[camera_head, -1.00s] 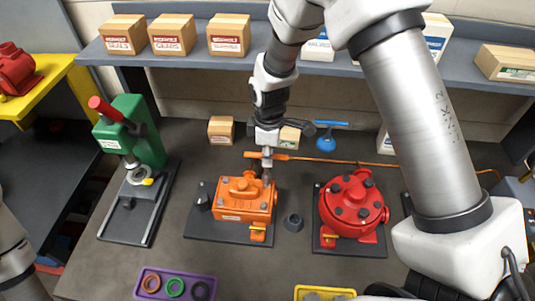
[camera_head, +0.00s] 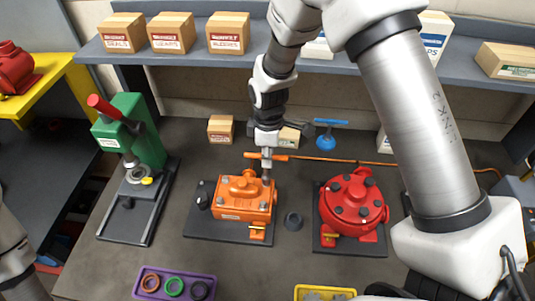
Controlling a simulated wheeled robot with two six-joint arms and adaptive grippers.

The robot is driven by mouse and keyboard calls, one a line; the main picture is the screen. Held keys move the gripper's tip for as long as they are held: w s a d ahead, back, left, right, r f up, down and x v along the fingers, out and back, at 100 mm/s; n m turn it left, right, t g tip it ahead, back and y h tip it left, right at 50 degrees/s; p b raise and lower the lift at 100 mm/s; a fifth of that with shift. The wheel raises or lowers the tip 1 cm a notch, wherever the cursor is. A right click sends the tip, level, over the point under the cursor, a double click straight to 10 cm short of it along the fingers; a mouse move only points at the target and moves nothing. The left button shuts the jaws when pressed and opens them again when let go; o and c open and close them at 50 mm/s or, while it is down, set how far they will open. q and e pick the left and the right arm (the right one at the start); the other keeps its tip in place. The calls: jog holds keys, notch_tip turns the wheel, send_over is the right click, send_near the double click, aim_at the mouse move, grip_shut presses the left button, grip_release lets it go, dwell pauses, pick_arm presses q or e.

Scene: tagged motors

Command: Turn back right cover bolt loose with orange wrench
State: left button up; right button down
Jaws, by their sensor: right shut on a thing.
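The orange motor (camera_head: 243,199) sits on a dark base plate (camera_head: 204,229) in the middle of the bench. Bolts show on its cover; the back right cover bolt lies under the tool at my right gripper and is mostly hidden. My right gripper (camera_head: 266,147) points down above that back right corner, shut on the orange wrench (camera_head: 281,158). The wrench's orange handle part shows on both sides of the gripper, and its grey shaft reaches down to the cover corner. Whether it is seated on the bolt head is too small to tell. My left gripper is not in view.
A red round motor (camera_head: 352,203) stands on a plate to the right. A green press (camera_head: 133,135) stands left. A purple tray (camera_head: 141,293) with rings and a yellow tray (camera_head: 300,293) lie in front. Boxes line the shelf behind.

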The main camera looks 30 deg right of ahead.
jog(key=shift+f+b, duration=0.3)
jog(key=shift+f, duration=0.45)
jog(key=n, duration=0.3)
jog(key=shift+n+p, duration=0.4)
jog(key=shift+n, duration=0.5)
